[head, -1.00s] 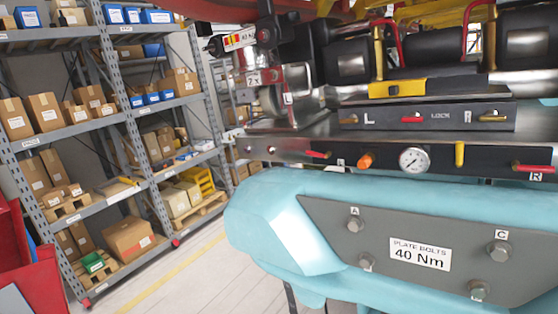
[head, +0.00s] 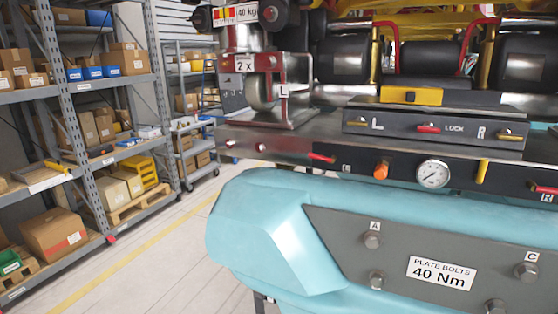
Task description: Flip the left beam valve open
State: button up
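The left beam valve is a small red lever (head: 321,158) at the left part of the dark beam front (head: 400,172), above the turquoise body. It lies close to horizontal, tilting slightly down to the right. A small label (head: 346,168) sits just right of it, too blurred to read. A second red lever (head: 545,189) is at the right edge, by a label that looks like R. My gripper is not in view, so its state and distance from the lever are not shown.
A pressure gauge (head: 432,173), an orange knob (head: 381,170) and a yellow handle (head: 482,172) share the beam. Above is a panel (head: 430,124) marked L, LOCK and R. The turquoise nose (head: 270,225) juts out below. Shelving (head: 75,130) stands left, with clear floor (head: 150,265) between.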

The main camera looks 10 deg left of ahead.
aim_at(316, 156)
jog(key=u, duration=0.1)
jog(key=i, duration=1)
jog(key=z, duration=0.05)
